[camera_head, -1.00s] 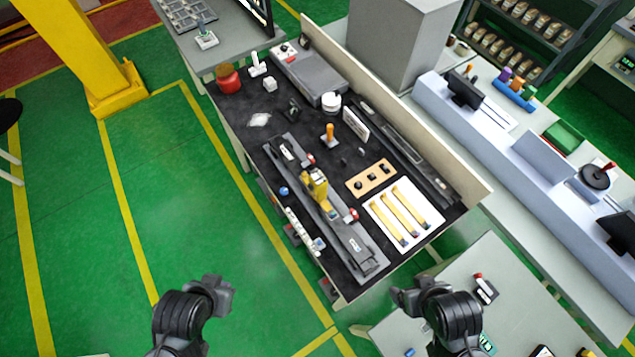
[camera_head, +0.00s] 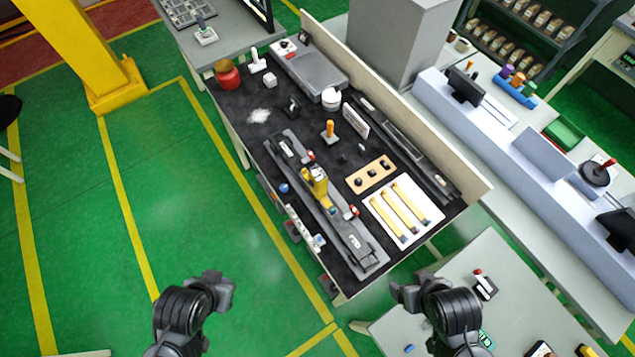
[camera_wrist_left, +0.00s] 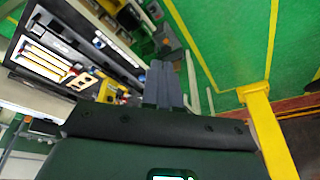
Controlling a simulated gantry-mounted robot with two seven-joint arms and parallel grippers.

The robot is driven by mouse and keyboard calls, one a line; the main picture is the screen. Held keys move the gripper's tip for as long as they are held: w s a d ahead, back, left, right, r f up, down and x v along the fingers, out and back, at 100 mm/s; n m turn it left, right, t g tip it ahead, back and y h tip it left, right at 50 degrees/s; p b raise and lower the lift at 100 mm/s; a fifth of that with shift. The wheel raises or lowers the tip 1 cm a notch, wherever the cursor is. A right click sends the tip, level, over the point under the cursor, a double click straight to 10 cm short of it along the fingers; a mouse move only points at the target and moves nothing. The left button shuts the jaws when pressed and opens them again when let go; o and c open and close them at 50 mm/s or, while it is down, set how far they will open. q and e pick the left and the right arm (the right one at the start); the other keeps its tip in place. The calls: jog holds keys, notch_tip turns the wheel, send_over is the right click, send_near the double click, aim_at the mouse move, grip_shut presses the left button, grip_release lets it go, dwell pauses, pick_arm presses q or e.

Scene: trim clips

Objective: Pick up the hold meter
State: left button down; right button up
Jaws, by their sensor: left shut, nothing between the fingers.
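My left gripper (camera_head: 222,291) is off the bench's near left side, over the green floor, far from the device. Its fingers (camera_wrist_left: 165,85) are shut and empty. My right gripper (camera_head: 404,293) is near the bench's front corner; its finger state is unclear.
The bench also holds a white tray with yellow strips (camera_head: 403,211), a tan block with black knobs (camera_head: 371,174), an orange-handled tool (camera_head: 330,130) and a red jar (camera_head: 227,75). A raised back panel (camera_head: 400,105) edges the bench. Open floor lies left.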

pick_arm(q)
jog(key=shift+c, duration=1)
grip_release()
